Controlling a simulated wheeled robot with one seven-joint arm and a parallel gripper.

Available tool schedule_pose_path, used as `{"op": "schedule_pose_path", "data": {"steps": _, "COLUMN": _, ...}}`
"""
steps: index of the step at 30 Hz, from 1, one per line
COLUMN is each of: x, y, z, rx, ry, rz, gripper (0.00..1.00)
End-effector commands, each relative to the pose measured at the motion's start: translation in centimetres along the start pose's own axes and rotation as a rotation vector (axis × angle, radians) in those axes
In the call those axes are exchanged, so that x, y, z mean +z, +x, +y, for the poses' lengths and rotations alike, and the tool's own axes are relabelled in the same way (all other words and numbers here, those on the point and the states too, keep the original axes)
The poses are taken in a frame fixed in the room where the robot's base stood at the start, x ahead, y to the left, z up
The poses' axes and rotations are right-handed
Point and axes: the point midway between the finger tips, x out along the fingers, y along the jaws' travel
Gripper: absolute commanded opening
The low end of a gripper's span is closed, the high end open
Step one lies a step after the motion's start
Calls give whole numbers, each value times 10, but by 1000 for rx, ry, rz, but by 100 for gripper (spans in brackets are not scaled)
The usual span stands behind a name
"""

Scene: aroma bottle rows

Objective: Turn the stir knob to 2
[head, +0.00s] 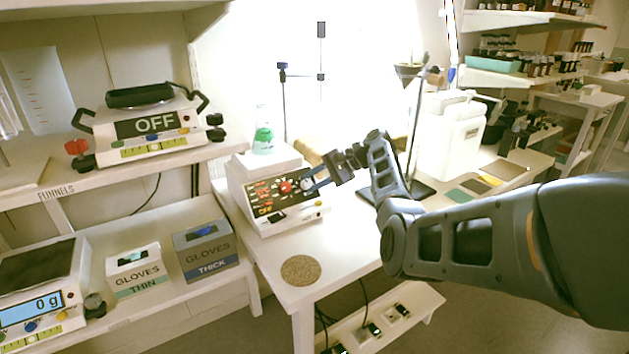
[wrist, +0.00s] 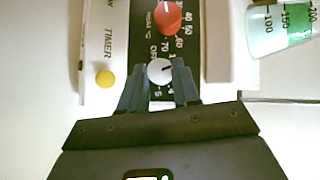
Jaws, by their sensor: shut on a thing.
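The stir knob is the white knob (wrist: 158,72) on the front panel of the white hotplate device (head: 280,226). In the wrist view it sits between the two fingers of my gripper (wrist: 159,80), which is shut on it. A short dark mark on the knob points to the right in that view. OFF shows above the knob, but the fingers hide part of its number scale. In the head view my gripper (head: 312,184) meets the right part of the panel, beside the red heat knob (head: 285,187). The red knob also shows in the wrist view (wrist: 168,17).
A flask with green liquid (head: 263,137) stands on top of the device. A yellow timer button (wrist: 105,78) is left of the knobs in the wrist view. A round cork mat (head: 300,270) lies in front. A stand and a white canister (head: 458,130) are behind my arm.

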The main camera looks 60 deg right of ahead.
Motion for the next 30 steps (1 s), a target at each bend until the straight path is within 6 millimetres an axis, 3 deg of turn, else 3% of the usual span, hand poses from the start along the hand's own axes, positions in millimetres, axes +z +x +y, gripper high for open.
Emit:
{"op": "schedule_pose_path", "data": {"steps": 8, "x": 1, "y": 1, "z": 1, "rx": 1, "ry": 1, "rz": -2, "gripper": 56}}
{"op": "schedule_pose_path", "data": {"steps": 17, "x": 0, "y": -3, "z": 0, "rx": -1, "ry": 1, "rz": 0, "gripper": 57}}
{"op": "schedule_pose_path", "data": {"steps": 30, "x": 0, "y": -65, "z": 0, "rx": 0, "ry": 1, "rz": 1, "gripper": 57}}
